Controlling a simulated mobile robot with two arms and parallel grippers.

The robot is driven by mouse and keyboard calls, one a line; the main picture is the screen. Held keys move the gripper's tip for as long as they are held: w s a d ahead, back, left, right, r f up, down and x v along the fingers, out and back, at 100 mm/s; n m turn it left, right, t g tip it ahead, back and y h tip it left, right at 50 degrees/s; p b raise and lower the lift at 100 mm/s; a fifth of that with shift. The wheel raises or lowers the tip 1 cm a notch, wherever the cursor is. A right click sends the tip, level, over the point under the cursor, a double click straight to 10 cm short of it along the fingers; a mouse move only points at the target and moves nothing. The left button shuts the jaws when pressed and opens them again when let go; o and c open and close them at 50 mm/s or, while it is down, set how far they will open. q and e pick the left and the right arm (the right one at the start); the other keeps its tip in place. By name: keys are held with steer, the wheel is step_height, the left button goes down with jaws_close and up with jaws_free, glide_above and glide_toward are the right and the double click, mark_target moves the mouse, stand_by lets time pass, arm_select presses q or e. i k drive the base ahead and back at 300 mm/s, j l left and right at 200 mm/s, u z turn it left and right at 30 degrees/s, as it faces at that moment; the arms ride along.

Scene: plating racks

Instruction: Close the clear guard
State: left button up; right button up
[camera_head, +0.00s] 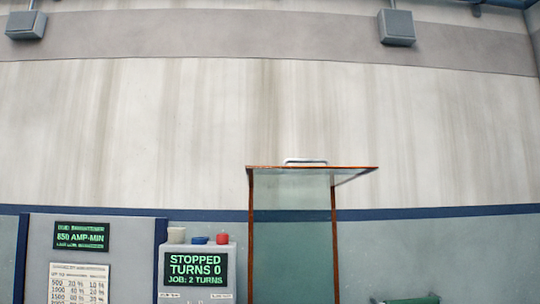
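The clear guard (291,240) stands right of the middle in the head view. It is a see-through panel with orange-brown edges. Its upper part (300,178) juts out roughly level at the top, with a pale handle (305,161) on it. The guard's lower end is cut off by the bottom of the picture. Neither of my grippers shows in this view.
A grey box with a display (196,269) reading "STOPPED TURNS 0 JOB: 2 TURNS" stands left of the guard, with small white, blue and red items on top. A panel (82,236) reads "850 AMP-MIN" above a chart (79,284). A green object (408,299) shows low right.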

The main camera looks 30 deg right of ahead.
mark_target(328, 177)
steer(key=l+u, duration=0.2)
steer(key=l, duration=0.2)
steer(key=k+l+u, duration=0.15)
steer(key=l, duration=0.2)
steer(key=k+l+u, duration=0.2)
steer(key=l, duration=0.15)
steer(key=l+u, duration=0.15)
steer(key=l, duration=0.25)
